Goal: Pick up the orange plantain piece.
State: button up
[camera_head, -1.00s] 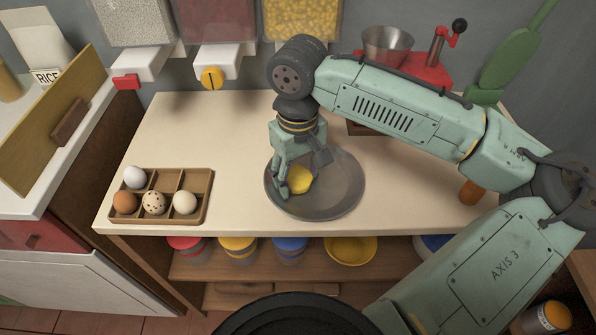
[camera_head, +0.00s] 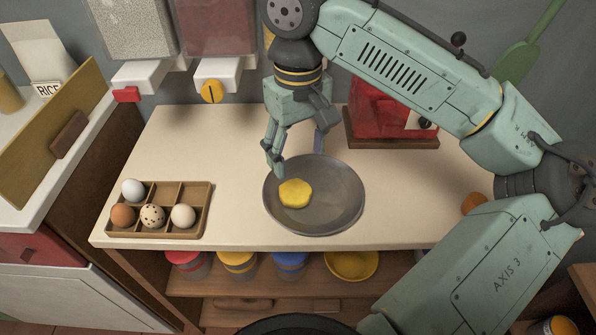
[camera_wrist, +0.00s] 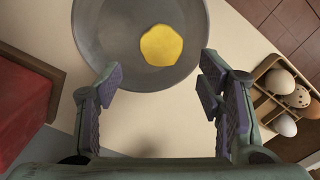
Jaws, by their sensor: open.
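A round yellow piece (camera_head: 294,193) lies flat in the grey pan (camera_head: 345,212); it also shows in the wrist view (camera_wrist: 161,45). An orange-brown object (camera_head: 474,203) is at the counter's right end, partly hidden by my arm; I cannot tell for sure whether it is the plantain piece. It is not in the wrist view. My gripper (camera_head: 298,160) is open and empty above the pan's back edge. In the wrist view its fingers (camera_wrist: 160,82) are spread wide with nothing between them, and the yellow piece lies beyond the tips.
A wooden egg tray (camera_head: 196,192) with several eggs stands at the counter's left. A red device on a wooden base (camera_head: 392,142) stands at the back right. Dispensers (camera_head: 215,30) hang on the wall. The counter between tray and pan is clear.

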aim_at(473, 200)
jog(key=z, duration=1.1)
